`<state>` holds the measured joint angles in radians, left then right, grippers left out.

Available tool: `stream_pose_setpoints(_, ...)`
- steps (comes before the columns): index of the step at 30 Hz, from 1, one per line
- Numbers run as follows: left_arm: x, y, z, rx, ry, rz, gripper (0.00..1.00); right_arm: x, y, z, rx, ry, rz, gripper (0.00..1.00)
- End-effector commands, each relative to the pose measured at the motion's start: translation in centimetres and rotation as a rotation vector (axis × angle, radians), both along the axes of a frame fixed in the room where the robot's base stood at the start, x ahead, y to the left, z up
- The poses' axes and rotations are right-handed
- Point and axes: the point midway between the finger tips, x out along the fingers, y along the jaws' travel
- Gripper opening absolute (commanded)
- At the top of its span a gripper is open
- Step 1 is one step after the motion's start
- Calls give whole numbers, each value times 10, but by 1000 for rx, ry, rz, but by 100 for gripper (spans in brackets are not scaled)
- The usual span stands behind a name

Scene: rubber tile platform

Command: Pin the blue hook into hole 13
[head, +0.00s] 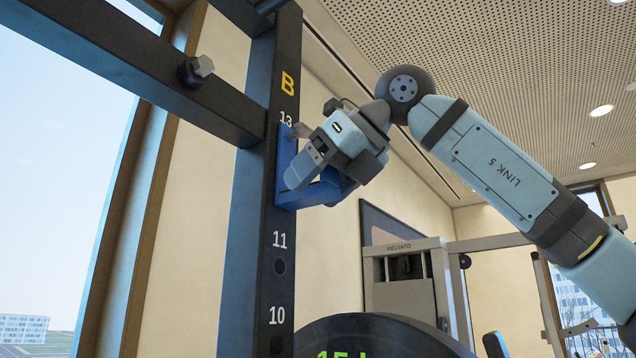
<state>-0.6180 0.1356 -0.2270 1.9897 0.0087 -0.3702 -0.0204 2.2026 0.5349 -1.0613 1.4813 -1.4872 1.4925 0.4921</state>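The blue hook (286,155) is upright against the face of the dark upright post (279,293), just below the label 13. Its lower arm (318,193) juts out to the right. A grey pin end (301,130) shows near its top. Hole 13 is hidden behind the hook, and I cannot tell whether a pin sits in it. My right gripper (318,178) is at the hook from the right, with its fingers around the hook's body, seemingly closed on it. My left gripper is not in view.
A dark crossbeam (130,65) with a bolt (197,70) runs to the post at the upper left. Holes 11 (280,267) and 10 (277,345) are bare. A dark round plate (385,332) is below, and a grey machine (408,275) stands behind.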

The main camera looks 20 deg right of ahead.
Motion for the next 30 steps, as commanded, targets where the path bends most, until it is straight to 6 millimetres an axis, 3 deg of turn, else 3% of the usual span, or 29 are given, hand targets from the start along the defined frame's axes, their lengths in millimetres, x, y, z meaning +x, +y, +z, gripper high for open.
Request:
stream_pose_setpoints(11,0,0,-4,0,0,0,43,-6,-5,3,-2,1,-1,68)
stream_pose_setpoints(24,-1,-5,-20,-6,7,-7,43,-70,-54,55,1,-2,-1,68)
stream_pose_setpoints(30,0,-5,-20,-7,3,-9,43,-87,-68,70,0,0,0,68)
